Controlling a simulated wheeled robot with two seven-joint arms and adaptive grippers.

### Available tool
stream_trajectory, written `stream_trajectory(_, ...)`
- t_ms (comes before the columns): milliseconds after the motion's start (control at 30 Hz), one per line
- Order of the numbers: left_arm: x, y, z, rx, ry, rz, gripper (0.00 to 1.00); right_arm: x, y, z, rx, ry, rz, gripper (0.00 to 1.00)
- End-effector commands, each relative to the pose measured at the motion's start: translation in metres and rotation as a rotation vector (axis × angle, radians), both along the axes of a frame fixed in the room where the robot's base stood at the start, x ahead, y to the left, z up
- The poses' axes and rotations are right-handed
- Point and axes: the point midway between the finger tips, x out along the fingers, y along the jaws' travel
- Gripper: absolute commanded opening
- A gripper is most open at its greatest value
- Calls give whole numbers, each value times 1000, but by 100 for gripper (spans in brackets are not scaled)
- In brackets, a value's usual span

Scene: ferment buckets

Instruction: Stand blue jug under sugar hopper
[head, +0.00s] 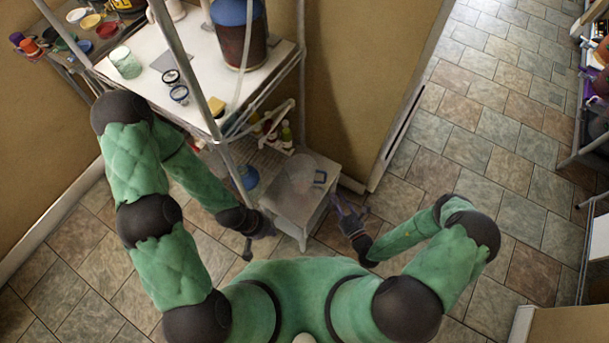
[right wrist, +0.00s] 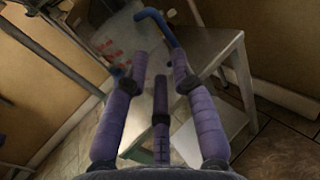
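A clear jug (head: 297,168) with a blue handle stands on a small pale stand below the shelf. In the right wrist view its blue handle (right wrist: 163,25) is beyond the fingertips, and its clear wall (right wrist: 118,50) is at the upper left. My right gripper (head: 345,207) is beside the stand, to the right of the jug. Its purple fingers (right wrist: 159,70) are spread, with nothing between them. My left gripper (head: 262,228) is low at the stand's left side; its fingers are too dark to read. I cannot pick out a sugar hopper with certainty.
The small stand (head: 292,208) has a bare front part. A blue item (head: 244,178) sits on the low shelf to its left. The white upper shelf (head: 207,70) holds a blue-topped vessel (head: 238,35) and a green-white cup (head: 125,62). Tiled floor (head: 480,130) is clear at right.

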Motion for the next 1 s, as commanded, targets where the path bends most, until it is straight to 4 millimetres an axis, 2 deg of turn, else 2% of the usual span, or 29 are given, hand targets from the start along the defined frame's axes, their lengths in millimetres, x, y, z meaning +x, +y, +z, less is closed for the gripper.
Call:
stream_trajectory(400,0,0,-8,0,0,0,0,43,16,-2,-3,-4,-12,26)
stream_trajectory(667,0,0,-11,0,0,0,0,55,20,-2,-1,-3,-14,26)
stream_trajectory(1000,0,0,-24,0,0,0,0,92,37,-7,-3,-4,-13,26)
